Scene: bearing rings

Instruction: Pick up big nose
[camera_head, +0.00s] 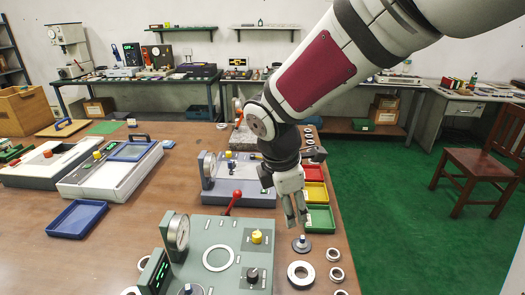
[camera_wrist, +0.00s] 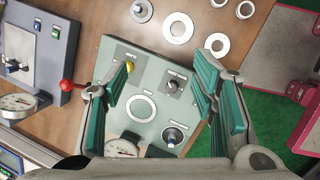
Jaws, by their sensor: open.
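The big nose is not labelled, and I cannot tell for certain which part it is. A dark disc with a blue-and-white knob (camera_head: 302,243) stands on the table right of the green-grey machine; it also shows at the top of the wrist view (camera_wrist: 141,10). On the machine's panel (camera_head: 205,240) sit a yellow-topped knob (camera_head: 256,237), a black knob (camera_head: 252,274) and a blue-topped knob (camera_head: 187,290) partly cut off. My gripper (camera_head: 296,218) is open and empty above the table near the green bin. In the wrist view its fingers (camera_wrist: 168,65) hang above the panel.
Metal rings (camera_head: 301,273) lie along the table's right edge. Red, yellow and green bins (camera_head: 320,219) line that edge behind. A grey-blue machine with a red-knobbed lever (camera_head: 236,195) stands behind the green-grey one. A blue tray (camera_head: 60,232) lies left. Some bare table lies between.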

